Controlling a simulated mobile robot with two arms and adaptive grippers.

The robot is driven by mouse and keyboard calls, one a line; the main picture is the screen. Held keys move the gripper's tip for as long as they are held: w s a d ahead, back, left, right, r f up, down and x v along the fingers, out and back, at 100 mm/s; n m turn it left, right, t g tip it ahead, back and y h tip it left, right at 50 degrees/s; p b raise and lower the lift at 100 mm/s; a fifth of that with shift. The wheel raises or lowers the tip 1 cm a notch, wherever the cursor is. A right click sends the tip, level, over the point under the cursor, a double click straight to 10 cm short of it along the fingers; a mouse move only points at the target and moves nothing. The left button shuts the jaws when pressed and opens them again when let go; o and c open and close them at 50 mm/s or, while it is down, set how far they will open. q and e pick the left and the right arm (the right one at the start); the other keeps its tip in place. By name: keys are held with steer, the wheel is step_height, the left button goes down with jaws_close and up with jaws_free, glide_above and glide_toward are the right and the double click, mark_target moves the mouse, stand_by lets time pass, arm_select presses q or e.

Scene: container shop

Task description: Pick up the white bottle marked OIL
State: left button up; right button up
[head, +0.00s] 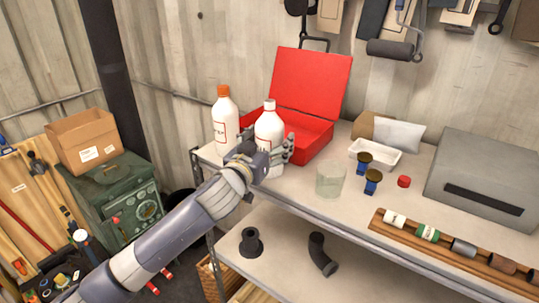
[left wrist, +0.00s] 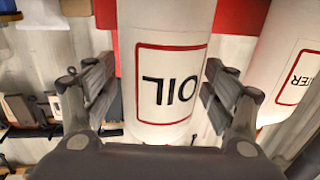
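The white OIL bottle (head: 268,128) with a white cap stands upright on the shelf top, in front of the red box. In the left wrist view the bottle (left wrist: 165,60) shows upside down, its red-framed OIL label facing my palm. My left gripper (head: 268,150) is at the bottle's lower half, with one finger on each side of it. In the left wrist view the fingers of my left gripper (left wrist: 163,95) look spread, with slight gaps to the bottle. Part of the bottle's lower body is hidden by the gripper. My right gripper is not in view.
A white bottle with an orange cap (head: 223,122) stands close on the left. The open red box (head: 310,142) is right behind. A clear glass (head: 330,180) stands to the right, near a white tray (head: 378,163). Above the bottles is free room.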

arm_select(q)
steer(key=c, duration=0.9)
steer(key=shift+r, duration=0.2)
steer(key=shift+r+b, duration=0.8)
steer(key=shift+r, duration=0.65)
steer(key=shift+s+d+r, duration=0.1)
steer(key=shift+s, duration=0.15)
steer(key=b, duration=0.5)
glide_toward(265, 134)
steer(key=shift+s+d+r, duration=0.25)
steer(key=shift+s+d, duration=0.35)
steer(key=shift+d, duration=0.35)
steer(key=shift+s+d+r, duration=0.3)
steer(key=shift+s+d, duration=0.3)
steer(key=shift+d, duration=0.4)
steer(key=shift+s+d+r, duration=0.25)
steer(key=shift+s+d, duration=0.35)
steer(key=shift+d, duration=0.35)
